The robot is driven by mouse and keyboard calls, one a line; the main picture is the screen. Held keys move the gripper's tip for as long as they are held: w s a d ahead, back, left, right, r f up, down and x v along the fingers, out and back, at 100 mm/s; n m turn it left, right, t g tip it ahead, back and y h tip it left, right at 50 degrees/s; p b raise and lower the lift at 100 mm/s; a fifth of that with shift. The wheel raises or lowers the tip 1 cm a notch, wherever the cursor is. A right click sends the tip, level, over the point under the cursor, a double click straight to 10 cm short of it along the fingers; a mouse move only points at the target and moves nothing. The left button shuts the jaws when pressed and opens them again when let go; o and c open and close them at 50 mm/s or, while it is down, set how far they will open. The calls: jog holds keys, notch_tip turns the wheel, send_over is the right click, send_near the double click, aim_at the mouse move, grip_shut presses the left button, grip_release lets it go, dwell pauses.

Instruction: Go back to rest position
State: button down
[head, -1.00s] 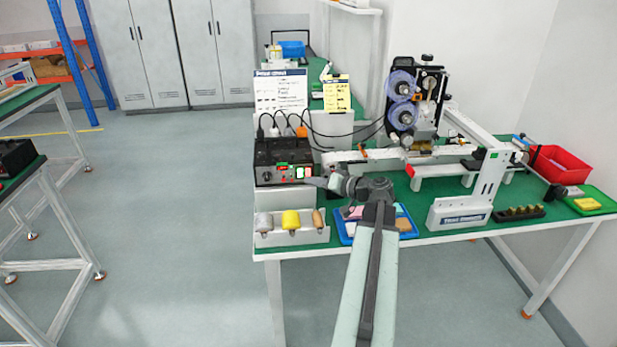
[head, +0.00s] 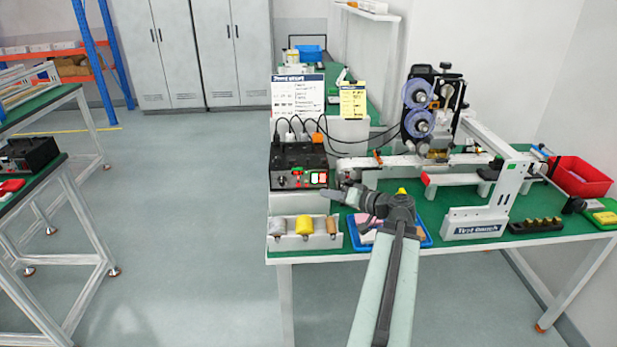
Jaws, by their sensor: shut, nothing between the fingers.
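My gripper (head: 328,193) is at the end of my arm, which reaches forward from the bottom of the head view. It points left, just in front of the lower right of the black control box (head: 288,168) with its lit red and green buttons. I see no object in its fingers. Whether the tip touches the box cannot be told. My wrist hides part of the blue tray (head: 427,240) on the green-topped bench (head: 462,244).
A white holder (head: 331,243) with a yellow-topped item stands at the bench's front left. A coder machine (head: 430,105) and conveyor are behind, with a white test bench frame (head: 478,222) at right. A red bin (head: 582,178) is far right.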

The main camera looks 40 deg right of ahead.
jog(key=w+a+r+n+g+y+p, duration=0.15)
jog(key=w+a, duration=0.35)
jog(key=a, duration=0.5)
jog(key=w+a+n+g+y+p, duration=0.1)
jog(key=w+a+n+y+p, duration=0.3)
jog(key=a, duration=0.6)
jog(key=w+a+r+n+g+y, duration=0.1)
jog(key=w+a+g, duration=0.1)
jog(key=w+a, duration=0.6)
jog(key=s+a+f+n+g+h+p, duration=0.1)
jog(key=s+a+f+n+g+p, duration=0.15)
jog(key=a, duration=0.65)
jog(key=s+a+f+n+g+h+p, duration=0.1)
jog(key=s+a+f+g, duration=0.15)
jog(key=a, duration=0.55)
jog(key=s+a+f+n+g+h+p, duration=0.1)
jog(key=s+a+f+g, duration=0.15)
jog(key=a, duration=0.65)
jog(key=s+d+f+m+g+h, duration=0.2)
jog(key=s+d+m+h, duration=0.1)
jog(key=d, duration=0.5)
jog(key=shift+s+d+f+m+g+h, duration=0.35)
jog(key=shift+s+h, duration=0.2)
jog(key=shift+h, duration=0.6)
jog(key=shift+a, duration=0.1)
